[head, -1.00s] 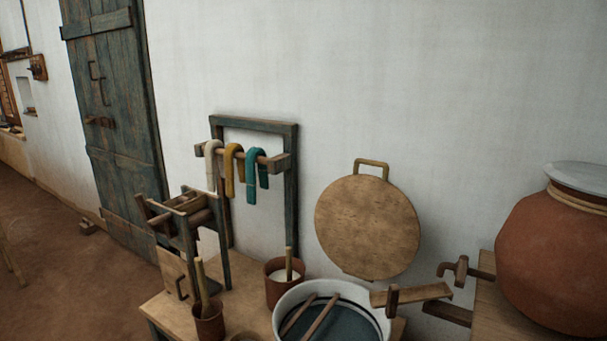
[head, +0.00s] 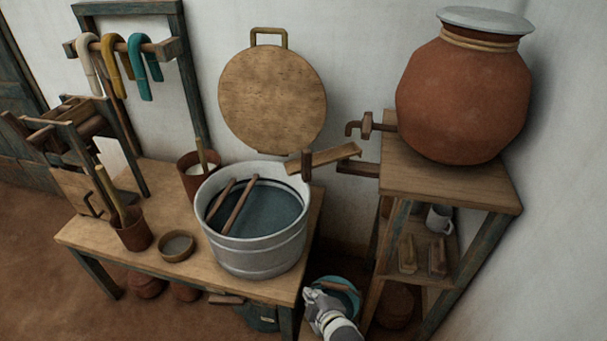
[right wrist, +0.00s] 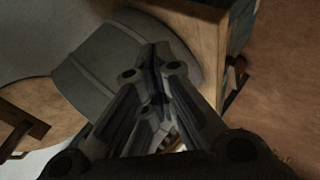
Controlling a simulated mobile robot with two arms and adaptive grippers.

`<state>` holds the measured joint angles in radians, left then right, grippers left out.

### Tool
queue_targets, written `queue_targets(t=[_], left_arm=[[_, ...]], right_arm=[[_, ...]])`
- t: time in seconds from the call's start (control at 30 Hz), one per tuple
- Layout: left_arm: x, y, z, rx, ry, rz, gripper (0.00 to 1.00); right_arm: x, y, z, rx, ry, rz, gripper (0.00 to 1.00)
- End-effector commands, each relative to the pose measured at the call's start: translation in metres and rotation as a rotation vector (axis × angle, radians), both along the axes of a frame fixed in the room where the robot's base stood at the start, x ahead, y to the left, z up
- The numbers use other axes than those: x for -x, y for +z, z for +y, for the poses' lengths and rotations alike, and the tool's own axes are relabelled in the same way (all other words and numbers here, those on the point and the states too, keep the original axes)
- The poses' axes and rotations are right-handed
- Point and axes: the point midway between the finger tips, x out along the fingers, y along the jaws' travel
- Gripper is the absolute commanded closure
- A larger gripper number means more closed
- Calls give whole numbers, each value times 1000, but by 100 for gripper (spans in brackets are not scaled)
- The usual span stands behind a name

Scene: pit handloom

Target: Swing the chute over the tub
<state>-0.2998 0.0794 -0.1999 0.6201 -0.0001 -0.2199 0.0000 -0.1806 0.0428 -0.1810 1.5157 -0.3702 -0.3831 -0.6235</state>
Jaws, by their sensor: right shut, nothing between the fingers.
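The chute (head: 325,157) is a short wooden trough on a bracket at the stand's left side, with a dark upright peg near its left end. That end is close to the tub's back right rim; I cannot tell whether it overlaps the rim. The grey metal tub (head: 255,252) stands on the low table, holding dark liquid and two sticks. My right gripper (head: 312,297) is low beside the table's right front corner, apart from the chute. In the right wrist view its fingers (right wrist: 155,62) are shut and empty, with the tub (right wrist: 95,75) behind them. My left gripper is out of view.
A clay pot (head: 463,100) with a tap (head: 368,125) tops the wooden stand (head: 450,184). A round board (head: 272,98) leans on the wall. Cups with sticks stand on the table (head: 205,282) left of the tub. A teal-rimmed bowl (head: 348,283) is on the floor behind my gripper.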

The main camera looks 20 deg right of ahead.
Motion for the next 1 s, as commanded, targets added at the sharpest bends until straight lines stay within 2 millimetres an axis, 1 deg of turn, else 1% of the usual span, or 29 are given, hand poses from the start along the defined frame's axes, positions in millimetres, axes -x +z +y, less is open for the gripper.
queue_targets(t=[0.03, 0.07, 0.1, 0.17, 0.2, 0.27, 0.3, 0.4, 0.5, 0.6, 0.67, 0.77, 1.0], left_arm=[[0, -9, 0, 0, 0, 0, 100], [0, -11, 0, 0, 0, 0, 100], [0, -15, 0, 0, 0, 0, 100], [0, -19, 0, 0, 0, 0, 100], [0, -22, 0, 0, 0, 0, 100], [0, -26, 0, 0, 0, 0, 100], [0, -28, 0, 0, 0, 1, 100], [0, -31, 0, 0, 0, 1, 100], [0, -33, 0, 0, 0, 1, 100], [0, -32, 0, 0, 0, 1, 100], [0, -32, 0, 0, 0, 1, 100], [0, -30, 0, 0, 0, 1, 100], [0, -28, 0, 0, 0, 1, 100]], right_arm=[[-20, 33, 0, 52, 23, -83, 100], [-30, 55, 0, 89, 36, -128, 100], [-41, 84, -2, 140, 50, -187, 100], [-53, 127, -4, 214, 62, -273, 100], [-58, 154, -6, 263, 66, -325, 100], [-62, 191, -10, 329, 66, -393, 100], [-63, 213, -12, 370, 62, -433, 100], [-62, 255, -18, 447, 50, -505, 100], [-59, 279, -21, 492, 40, -545, 100], [-60, 288, -23, 510, 37, -559, 100], [-64, 289, -23, 511, 36, -561, 100], [-76, 290, -24, 511, 37, -560, 100], [-120, 290, -28, 509, 36, -561, 100]])
